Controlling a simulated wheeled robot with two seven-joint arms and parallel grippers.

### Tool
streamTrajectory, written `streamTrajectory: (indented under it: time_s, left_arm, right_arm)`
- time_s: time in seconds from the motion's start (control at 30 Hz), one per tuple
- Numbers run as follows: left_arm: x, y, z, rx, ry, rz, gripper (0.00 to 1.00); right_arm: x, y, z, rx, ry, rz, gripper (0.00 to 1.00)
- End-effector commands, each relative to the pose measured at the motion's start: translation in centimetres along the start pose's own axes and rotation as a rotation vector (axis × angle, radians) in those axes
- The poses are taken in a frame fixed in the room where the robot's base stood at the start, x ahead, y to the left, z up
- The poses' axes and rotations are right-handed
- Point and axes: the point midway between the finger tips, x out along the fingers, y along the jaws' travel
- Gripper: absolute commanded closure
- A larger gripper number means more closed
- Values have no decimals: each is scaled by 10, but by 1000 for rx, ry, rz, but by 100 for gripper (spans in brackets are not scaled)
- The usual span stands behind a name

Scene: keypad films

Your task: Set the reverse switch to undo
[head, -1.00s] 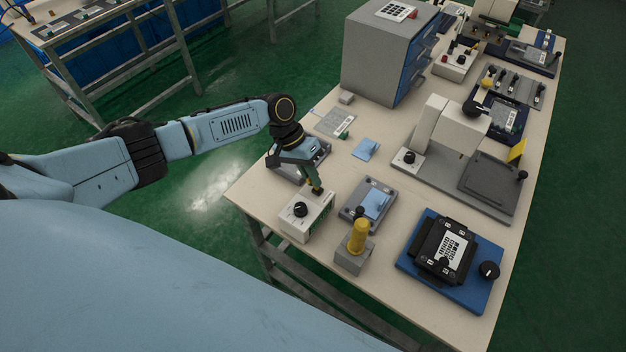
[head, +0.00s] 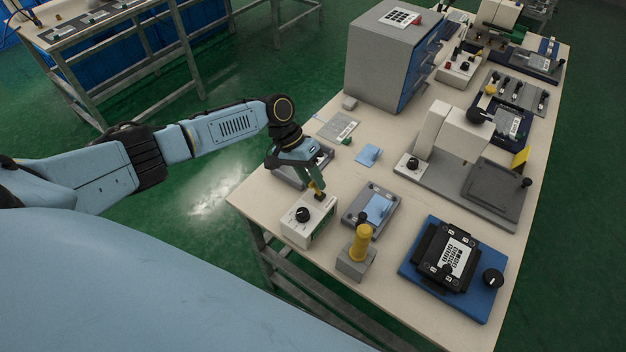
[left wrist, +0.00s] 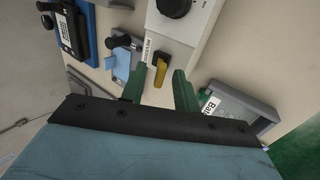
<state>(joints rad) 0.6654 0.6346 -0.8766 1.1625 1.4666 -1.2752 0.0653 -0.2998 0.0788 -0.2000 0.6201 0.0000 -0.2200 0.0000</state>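The reverse switch is a yellow lever (left wrist: 160,72) on the end of a white control box (left wrist: 200,50), beside a small printed label (left wrist: 150,52). In the head view the white box (head: 296,229) with a black knob stands at the table's near left edge. My left gripper (head: 318,194) is over the box's far end, pointing down. In the left wrist view its two green fingers (left wrist: 160,84) are apart, with the yellow lever between or just beyond their tips. I cannot tell whether they touch it. The lever is mostly hidden in the head view. My right gripper is not in view.
A grey device with a blue flap (head: 377,207) and a yellow-handled grey block (head: 358,262) stand right of the box. A grey tray (head: 288,178) lies behind, partly under my gripper. A large grey cabinet (head: 375,60) stands farther back.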

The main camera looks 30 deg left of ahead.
Motion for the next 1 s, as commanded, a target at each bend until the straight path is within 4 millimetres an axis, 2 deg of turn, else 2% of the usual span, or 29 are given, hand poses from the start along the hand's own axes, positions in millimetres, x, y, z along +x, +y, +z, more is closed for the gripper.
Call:
streamTrajectory:
  time_s: [0.3,0.5,0.7,1.0]
  left_arm:
    - [-68,-1,0,0,3,-2,69]
    - [-105,0,0,1,1,-2,69]
    - [-123,0,0,0,0,0,69]
    - [-125,0,0,0,-1,0,69]
  right_arm:
    - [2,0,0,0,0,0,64]
    - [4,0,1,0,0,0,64]
    - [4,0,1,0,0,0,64]
    - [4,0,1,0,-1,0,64]
